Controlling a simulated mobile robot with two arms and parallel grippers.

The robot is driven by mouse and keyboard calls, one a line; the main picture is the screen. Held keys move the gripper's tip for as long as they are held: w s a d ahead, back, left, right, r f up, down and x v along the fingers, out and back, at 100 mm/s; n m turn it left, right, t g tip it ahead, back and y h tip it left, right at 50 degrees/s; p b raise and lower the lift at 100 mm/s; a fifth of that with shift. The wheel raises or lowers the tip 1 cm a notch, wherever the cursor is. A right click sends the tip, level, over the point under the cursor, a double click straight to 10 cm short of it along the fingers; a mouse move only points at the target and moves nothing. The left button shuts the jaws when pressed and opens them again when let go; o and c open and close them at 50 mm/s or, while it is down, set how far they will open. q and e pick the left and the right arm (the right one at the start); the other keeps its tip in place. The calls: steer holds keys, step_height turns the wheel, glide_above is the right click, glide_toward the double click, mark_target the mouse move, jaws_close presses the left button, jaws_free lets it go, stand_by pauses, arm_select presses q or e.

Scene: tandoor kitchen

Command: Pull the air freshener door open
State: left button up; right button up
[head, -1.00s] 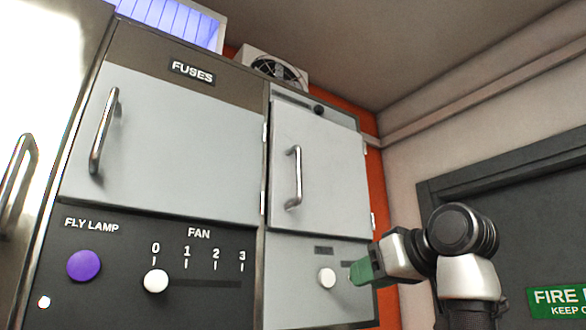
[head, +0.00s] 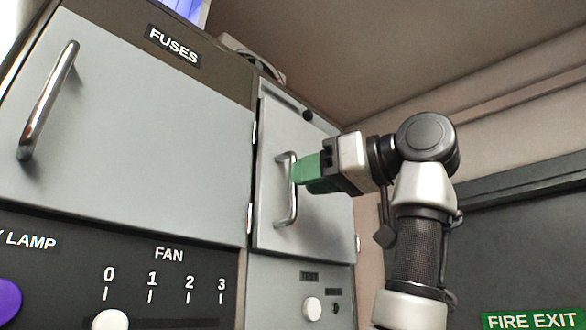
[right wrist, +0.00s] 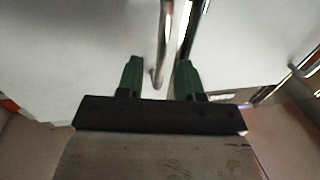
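The small light-grey door (head: 325,225), on the right part of the cabinet, appears closed; I see no readable air freshener label on it. Its upright metal handle (head: 292,208) is on its left side. My right gripper (head: 298,172) reaches it from the right, its green fingers at the upper part of the handle and hiding some of it. In the right wrist view the two fingers (right wrist: 160,65) are apart, with the handle bar (right wrist: 167,45) between them, nearer the right finger. I cannot tell whether they touch it. My left gripper is not in view.
A larger door (head: 150,130) marked FUSES, with its own handle (head: 48,100), is at the left. Below are the fan slider (head: 110,320), a purple button (head: 8,298) and a white knob (head: 313,308). A fire exit sign (head: 530,320) is at the lower right.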

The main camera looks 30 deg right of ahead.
mark_target(293, 210)
steer(key=p+x, duration=0.1)
steer(key=x, duration=0.2)
steer(key=shift+w+a, duration=0.15)
steer(key=shift+a, duration=0.05)
steer(key=shift+d, duration=0.15)
steer(key=c, duration=0.5)
jaws_close()
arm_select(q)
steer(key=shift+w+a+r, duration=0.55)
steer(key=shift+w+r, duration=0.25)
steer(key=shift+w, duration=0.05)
